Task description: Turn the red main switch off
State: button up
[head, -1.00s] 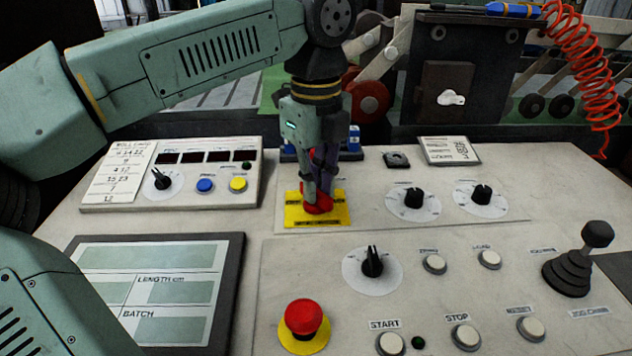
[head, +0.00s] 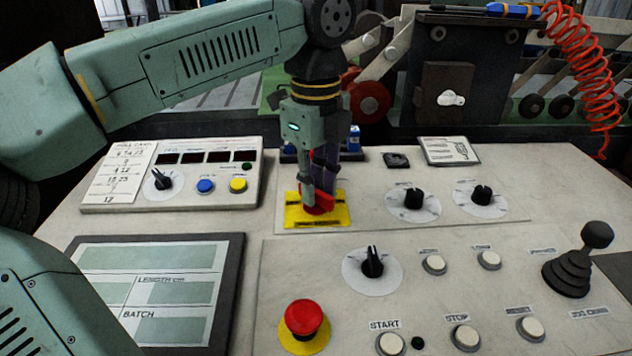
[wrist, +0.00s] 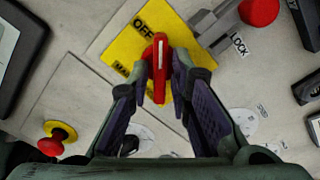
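The red main switch (head: 321,204) is a bar handle on a yellow plate (head: 342,215) at the middle of the console. In the wrist view the handle (wrist: 159,68) has a white line along it, and its upper end points near the word OFF on the plate (wrist: 125,48). My gripper (head: 316,190) points down over the switch. In the head view the fingers hide part of the handle.
A red mushroom button (head: 304,318) stands in front of the switch. Black rotary knobs (head: 413,198) are to the right, and a joystick (head: 585,258) is farther right. In the wrist view a red knob (wrist: 258,12) lies near a LOCK label.

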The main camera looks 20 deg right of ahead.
jog(key=shift+o, duration=0.8)
notch_tip(320, 180, up, 8)
jog(key=shift+f, duration=0.2)
jog(key=shift+f, duration=0.1)
